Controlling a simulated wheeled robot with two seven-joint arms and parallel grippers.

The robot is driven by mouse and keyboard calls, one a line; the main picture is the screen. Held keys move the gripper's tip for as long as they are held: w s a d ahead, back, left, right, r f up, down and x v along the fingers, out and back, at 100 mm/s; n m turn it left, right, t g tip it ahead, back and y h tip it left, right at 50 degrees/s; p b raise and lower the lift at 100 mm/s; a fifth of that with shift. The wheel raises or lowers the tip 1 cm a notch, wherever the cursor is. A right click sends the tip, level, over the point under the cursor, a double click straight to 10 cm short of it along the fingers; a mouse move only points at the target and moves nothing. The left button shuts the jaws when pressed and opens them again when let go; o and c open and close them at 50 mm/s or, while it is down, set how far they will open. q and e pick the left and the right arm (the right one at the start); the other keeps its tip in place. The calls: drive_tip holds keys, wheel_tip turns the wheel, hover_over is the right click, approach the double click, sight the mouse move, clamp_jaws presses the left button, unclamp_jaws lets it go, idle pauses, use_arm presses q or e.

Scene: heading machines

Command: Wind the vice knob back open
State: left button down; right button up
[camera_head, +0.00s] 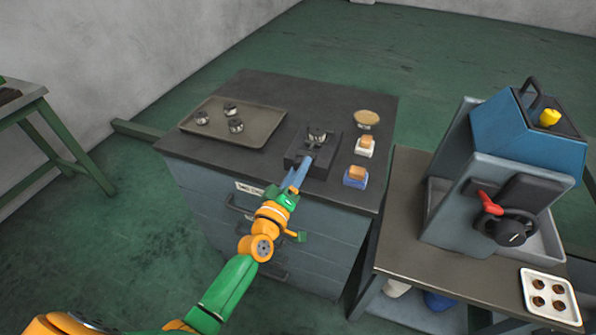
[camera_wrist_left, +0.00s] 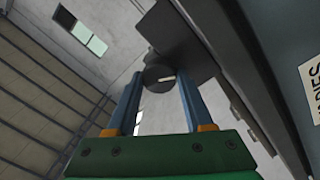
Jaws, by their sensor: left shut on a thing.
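The dark vice (camera_head: 322,168) sits near the front edge of the dark bench top, with a round metal piece (camera_head: 317,135) held on it. My left gripper (camera_head: 301,168) reaches the front of the vice from below. In the left wrist view the round dark vice knob (camera_wrist_left: 158,76), with a pale mark on its face, sits between the two blue fingertips of my left gripper (camera_wrist_left: 160,80). The gripper is shut on the knob. In the head view the knob is hidden by the fingers. My right gripper is not in view.
A tray (camera_head: 262,139) with 3 round metal pieces lies left on the bench (camera_head: 330,98). Two small blocks with orange-brown tops (camera_head: 365,148) (camera_head: 355,177) and a tan disc (camera_head: 367,117) stand right of the vice. A blue-grey machine (camera_head: 455,192) stands on the right table.

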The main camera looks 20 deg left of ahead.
use_arm(q)
drive_tip(key=n, duration=0.5)
drive_tip(key=shift+n+y+b, duration=0.3)
drive_tip(key=shift+n+b, duration=0.1)
idle(0.4)
drive_tip(key=shift+c, duration=1.4)
unclamp_jaws()
drive_tip(key=shift+f, duration=0.1)
drive_tip(key=s, duration=0.7)
drive_tip(key=shift+f, duration=0.2)
drive_tip(key=shift+a, duration=0.1)
drive_tip(key=shift+f, duration=0.1)
